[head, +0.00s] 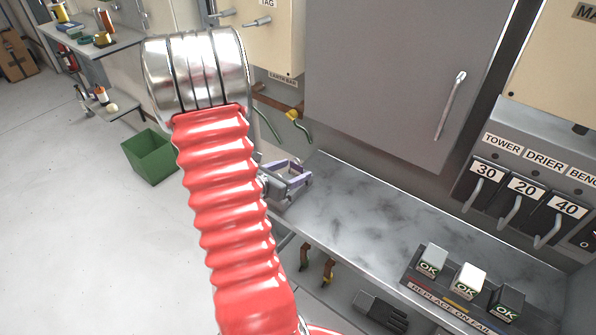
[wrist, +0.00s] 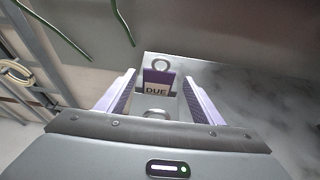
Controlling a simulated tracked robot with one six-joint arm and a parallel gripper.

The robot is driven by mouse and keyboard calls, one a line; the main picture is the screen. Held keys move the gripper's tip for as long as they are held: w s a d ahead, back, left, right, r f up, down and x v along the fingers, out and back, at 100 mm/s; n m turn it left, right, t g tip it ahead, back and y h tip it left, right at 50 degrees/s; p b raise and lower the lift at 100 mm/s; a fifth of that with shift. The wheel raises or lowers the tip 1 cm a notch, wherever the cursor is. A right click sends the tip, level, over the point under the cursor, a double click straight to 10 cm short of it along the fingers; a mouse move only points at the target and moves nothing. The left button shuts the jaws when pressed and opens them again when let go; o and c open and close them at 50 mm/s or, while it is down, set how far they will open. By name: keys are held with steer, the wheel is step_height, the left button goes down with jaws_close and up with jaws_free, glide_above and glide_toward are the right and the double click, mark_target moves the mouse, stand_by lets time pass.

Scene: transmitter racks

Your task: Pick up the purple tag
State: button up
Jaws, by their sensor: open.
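The purple tag (wrist: 159,78) shows in the wrist view with a ring at its top and a cream label reading DUE. It appears between the two purple-faced fingertips of my gripper (wrist: 159,84), with a gap on each side. My gripper is open, and I cannot tell how far beyond the fingertips the tag lies. In the head view my gripper (head: 291,178) is at the left end of the grey worktop, partly hidden by my red arm. The tag cannot be made out there.
The marbled worktop (head: 375,220) is mostly clear. At its right, a rack (head: 450,296) holds several OK blocks. A grey cabinet door (head: 395,80) stands behind. Green wires (head: 301,130) hang near my gripper. A green bin (head: 149,158) stands on the floor at left.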

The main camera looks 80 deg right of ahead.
steer(key=shift+c, duration=0.2)
steer(key=c, duration=1.1)
steer(key=shift+r, duration=0.1)
steer(key=shift+r, duration=4.9)
